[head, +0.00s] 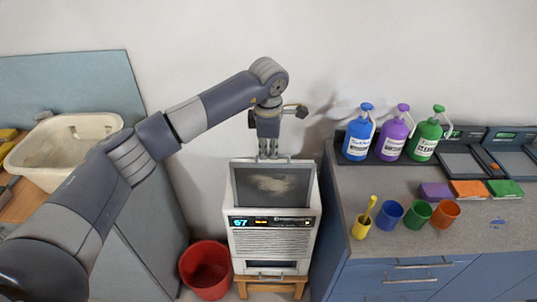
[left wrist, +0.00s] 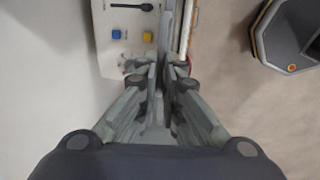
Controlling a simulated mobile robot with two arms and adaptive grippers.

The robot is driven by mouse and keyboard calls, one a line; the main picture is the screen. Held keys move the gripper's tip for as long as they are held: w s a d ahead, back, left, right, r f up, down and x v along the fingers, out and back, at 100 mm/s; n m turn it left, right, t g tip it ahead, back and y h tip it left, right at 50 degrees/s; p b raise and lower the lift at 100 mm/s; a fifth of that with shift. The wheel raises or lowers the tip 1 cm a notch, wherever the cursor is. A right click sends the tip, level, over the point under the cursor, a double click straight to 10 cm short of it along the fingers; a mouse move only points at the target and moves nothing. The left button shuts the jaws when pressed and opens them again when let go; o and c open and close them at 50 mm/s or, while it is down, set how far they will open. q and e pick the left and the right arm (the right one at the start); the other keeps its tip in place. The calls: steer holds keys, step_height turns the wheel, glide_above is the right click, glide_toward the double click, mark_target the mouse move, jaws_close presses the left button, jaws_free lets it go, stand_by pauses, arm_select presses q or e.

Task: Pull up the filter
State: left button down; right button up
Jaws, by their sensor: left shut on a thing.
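The filter (head: 270,186) is a dark grey framed panel with a pale dusty patch. It is at the top of a white appliance (head: 271,243) with a lit display, in the middle of the head view. My left gripper (head: 269,157) points down from above and is shut on the filter's top edge. In the left wrist view, the fingers (left wrist: 160,78) close around a thin grey upright edge, beside the appliance's white top (left wrist: 122,40) with a blue and a yellow button. How far the filter sits inside the appliance is hard to tell. My right gripper is not in view.
The appliance stands on a wooden stool (head: 271,281). A red bucket (head: 206,270) is at its left. A counter (head: 345,205) at the right bears a blue bottle (head: 358,136), a purple bottle (head: 395,136), a green bottle (head: 427,137), cups and sponges. A white basin (head: 45,172) is at the left.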

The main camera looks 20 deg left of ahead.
arm_select(q)
steer(key=shift+w+r, duration=0.15)
steer(key=shift+r, duration=0.2)
steer(key=c, duration=1.7)
jaws_free()
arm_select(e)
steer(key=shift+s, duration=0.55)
arm_select(q)
steer(key=s+r, duration=0.1)
steer(key=r, duration=0.6)
steer(key=s+r, duration=0.1)
steer(key=r, duration=0.3)
steer(key=shift+s+d+r, duration=0.3)
steer(key=shift+r, duration=0.05)
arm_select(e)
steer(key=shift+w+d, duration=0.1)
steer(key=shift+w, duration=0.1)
